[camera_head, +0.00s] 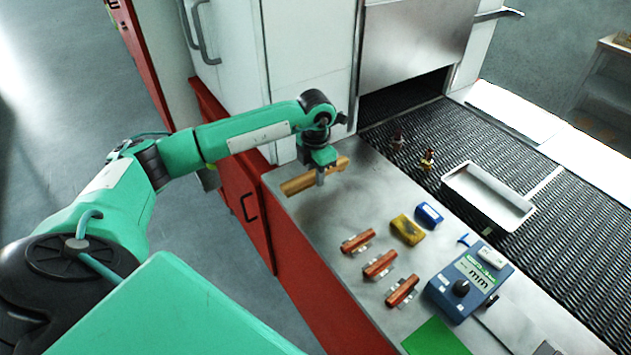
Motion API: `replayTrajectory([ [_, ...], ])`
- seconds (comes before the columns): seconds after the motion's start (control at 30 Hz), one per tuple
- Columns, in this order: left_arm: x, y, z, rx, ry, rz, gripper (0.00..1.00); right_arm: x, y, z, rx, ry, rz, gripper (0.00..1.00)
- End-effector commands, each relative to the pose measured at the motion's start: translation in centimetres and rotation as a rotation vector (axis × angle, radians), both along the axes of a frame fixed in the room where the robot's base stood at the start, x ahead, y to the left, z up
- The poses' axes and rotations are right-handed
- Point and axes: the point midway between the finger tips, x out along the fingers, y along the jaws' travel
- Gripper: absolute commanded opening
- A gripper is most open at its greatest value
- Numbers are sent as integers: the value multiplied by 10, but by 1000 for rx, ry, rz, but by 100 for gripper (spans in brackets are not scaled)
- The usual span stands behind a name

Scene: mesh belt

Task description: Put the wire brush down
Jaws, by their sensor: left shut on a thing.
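The wire brush (298,184) shows as a long wooden block at the far left end of the steel counter (300,210). My left gripper (321,178) points down over it and is shut on it near its right part. The bristles are hidden, and I cannot tell whether the brush touches the counter or is just above it. My right gripper is not in view.
On the counter are several red-brown clamp-like pieces (380,264), a yellow block (407,229), a blue block (429,213), a blue meter (468,284) and a green sheet (434,338). A metal tray (488,195) sits on the mesh belt (398,158). The counter beside the brush is clear.

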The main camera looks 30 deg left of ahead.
Motion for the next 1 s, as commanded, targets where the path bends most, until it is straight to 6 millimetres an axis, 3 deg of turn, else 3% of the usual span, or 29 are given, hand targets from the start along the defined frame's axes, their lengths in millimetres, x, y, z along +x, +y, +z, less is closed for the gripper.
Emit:
replayTrajectory([
  [0.33,-1,0,-40,1,2,0,0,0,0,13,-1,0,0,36],
  [0.77,0,0,-50,1,0,0,0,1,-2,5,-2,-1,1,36],
  [0.8,0,0,-50,1,1,0,27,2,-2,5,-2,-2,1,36],
  [0.9,-1,0,-49,1,2,0,47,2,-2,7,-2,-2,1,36],
  [1.0,-1,0,-50,0,3,-1,47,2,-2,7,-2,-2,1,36],
])
